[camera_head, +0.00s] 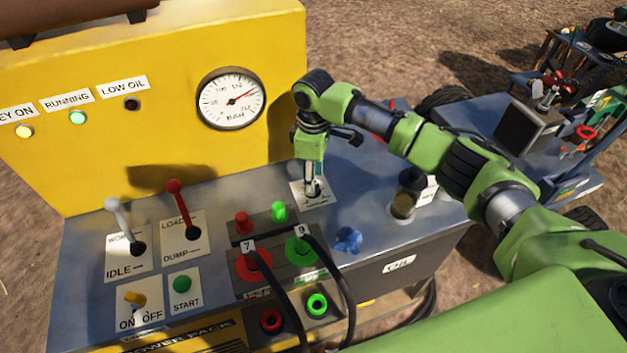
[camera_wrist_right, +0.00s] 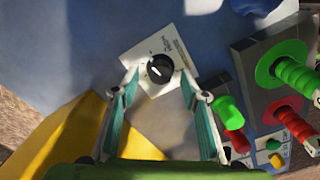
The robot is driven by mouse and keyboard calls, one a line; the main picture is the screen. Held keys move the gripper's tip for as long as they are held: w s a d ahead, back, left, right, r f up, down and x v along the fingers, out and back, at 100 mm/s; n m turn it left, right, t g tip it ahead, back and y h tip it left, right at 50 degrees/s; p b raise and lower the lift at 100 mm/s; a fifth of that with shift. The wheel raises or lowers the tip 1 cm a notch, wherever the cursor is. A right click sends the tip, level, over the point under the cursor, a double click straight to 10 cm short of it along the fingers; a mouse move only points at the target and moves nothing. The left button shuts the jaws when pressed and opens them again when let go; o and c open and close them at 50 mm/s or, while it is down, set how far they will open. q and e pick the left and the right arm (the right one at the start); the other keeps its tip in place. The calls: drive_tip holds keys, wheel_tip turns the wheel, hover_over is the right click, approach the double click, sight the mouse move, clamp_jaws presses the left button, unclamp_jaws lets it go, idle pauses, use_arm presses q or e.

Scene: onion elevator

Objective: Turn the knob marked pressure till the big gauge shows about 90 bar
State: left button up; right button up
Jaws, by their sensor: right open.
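The pressure knob (camera_head: 316,188) is a small black knob on a white label plate on the blue-grey panel. In the right wrist view the knob (camera_wrist_right: 160,68) shows a white pointer mark. My right gripper (camera_head: 312,187) points down over it and partly hides it. In the wrist view my right gripper (camera_wrist_right: 159,78) is open, one fingertip on each side of the knob; I cannot tell whether they touch it. The big gauge (camera_head: 231,99) is a round white dial on the yellow housing. My left gripper is out of view.
Red and green hose couplings (camera_head: 301,249) with black hoses stand left of the knob. A blue cap (camera_head: 348,240) and a dark filler cap (camera_head: 411,183) are nearby. Levers (camera_head: 178,207) stand at the left. The yellow housing rises behind. A cart (camera_head: 568,165) stands at the right.

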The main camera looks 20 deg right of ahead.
drive_tip(key=shift+f, duration=1.4)
drive_tip(key=c, duration=1.1)
